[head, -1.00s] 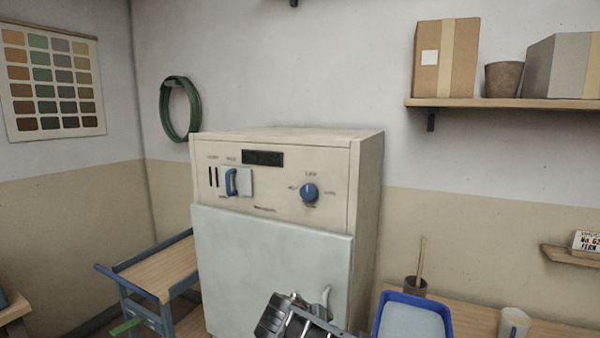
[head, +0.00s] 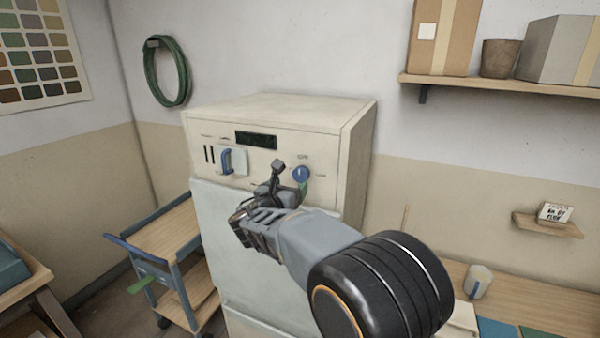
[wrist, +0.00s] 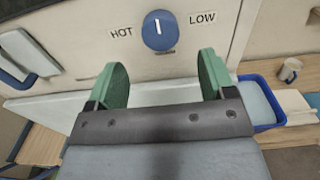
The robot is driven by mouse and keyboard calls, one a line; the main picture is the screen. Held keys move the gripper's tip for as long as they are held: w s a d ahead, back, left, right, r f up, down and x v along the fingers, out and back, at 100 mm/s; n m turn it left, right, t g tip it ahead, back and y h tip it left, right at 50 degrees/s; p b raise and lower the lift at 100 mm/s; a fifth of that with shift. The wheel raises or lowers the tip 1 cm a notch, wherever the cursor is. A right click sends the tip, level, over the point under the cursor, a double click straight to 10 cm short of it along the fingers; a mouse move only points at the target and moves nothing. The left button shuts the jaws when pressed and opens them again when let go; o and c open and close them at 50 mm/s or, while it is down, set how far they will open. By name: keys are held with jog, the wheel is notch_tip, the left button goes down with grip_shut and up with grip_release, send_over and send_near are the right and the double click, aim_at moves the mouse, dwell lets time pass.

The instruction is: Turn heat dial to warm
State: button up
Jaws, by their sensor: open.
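The heat dial (head: 301,174) is a round blue knob with a white pointer line, on the upper right of the cream cabinet's front panel (head: 209,142). In the wrist view the dial (wrist: 158,30) sits top centre, with HOT printed to its left and LOW to its right. Its pointer line stands nearly upright in that view. Small print under the dial is too small to read. My gripper (head: 289,179) is in front of the panel, just short of the dial. In the wrist view its two green-padded fingers (wrist: 161,75) are spread apart and empty, below the dial.
A blue lever handle (head: 227,161) is on the panel's left, beside a dark display (head: 256,139). The pale cabinet door (head: 212,235) lies below. A wooden-topped cart (head: 160,233) stands left. A blue tray (wrist: 262,101) and a cup (wrist: 290,69) are at right in the wrist view.

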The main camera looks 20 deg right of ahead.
aim_at(299, 176)
jog(key=shift+p+x, duration=0.8)
jog(key=shift+x, duration=2.8)
jog(key=c, duration=0.9)
